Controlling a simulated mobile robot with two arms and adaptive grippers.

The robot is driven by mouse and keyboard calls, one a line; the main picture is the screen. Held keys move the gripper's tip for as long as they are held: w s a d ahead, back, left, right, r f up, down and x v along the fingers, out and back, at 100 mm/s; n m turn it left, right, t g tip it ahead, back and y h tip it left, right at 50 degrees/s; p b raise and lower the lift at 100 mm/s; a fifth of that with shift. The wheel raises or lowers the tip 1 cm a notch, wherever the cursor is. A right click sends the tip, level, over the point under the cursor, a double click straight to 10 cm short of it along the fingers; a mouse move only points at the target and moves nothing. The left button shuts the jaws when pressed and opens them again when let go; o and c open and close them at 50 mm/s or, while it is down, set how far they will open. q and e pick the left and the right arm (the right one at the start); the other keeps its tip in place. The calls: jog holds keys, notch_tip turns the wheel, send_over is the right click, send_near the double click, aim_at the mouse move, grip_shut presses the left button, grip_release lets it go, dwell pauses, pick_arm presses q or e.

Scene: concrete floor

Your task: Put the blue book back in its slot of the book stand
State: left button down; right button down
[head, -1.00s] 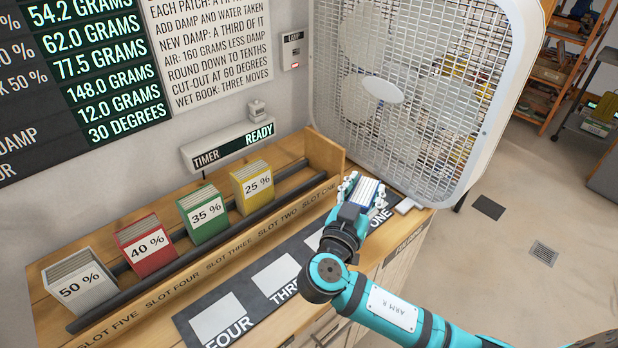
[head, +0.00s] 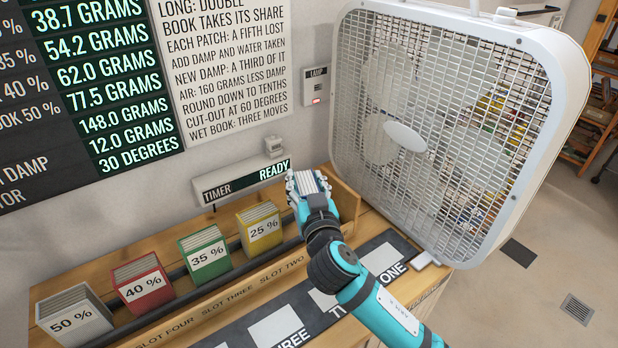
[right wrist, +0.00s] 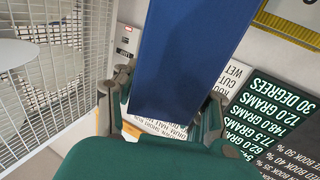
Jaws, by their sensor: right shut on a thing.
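My right gripper (head: 308,190) is shut on the blue book, raised at the right end of the book stand (head: 262,279). In the right wrist view the blue book (right wrist: 187,55) stands out between the fingers (right wrist: 166,103). In the head view only its pale page edges (head: 307,182) show clearly. The stand holds the yellow 25 % book (head: 260,227), green 35 % book (head: 205,253), red 40 % book (head: 142,284) and grey 50 % book (head: 74,317). My gripper and arm hide much of the stand's right end, including the slot one label. My left gripper is out of view.
A large white box fan (head: 430,130) stands close on the right. The timer box (head: 242,180) is on the wall behind the stand. A dark mat (head: 318,302) with white numbered patches lies in front, under my right arm.

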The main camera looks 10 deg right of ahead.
aim_at(309, 169)
jog(key=w, duration=0.2)
jog(key=w+d, duration=0.1)
jog(key=w, duration=0.2)
jog(key=shift+w+d+f+p, duration=0.1)
jog(key=shift+w+d+p, duration=0.2)
jog(key=shift+d+p, duration=0.1)
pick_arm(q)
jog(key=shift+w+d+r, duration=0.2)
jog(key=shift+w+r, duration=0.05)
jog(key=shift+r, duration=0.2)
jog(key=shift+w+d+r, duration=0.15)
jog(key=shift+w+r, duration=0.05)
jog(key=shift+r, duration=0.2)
pick_arm(e)
jog(key=f, duration=0.2)
jog(key=w+f, duration=0.1)
jog(key=f, duration=0.1)
jog(key=shift+d, duration=0.1)
jog(key=shift+s, duration=0.1)
jog(key=shift+f+b, duration=0.6)
jog(key=shift+b, duration=0.05)
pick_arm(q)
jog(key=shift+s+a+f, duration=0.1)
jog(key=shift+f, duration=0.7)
pick_arm(e)
jog(key=c, duration=0.7)
grip_release()
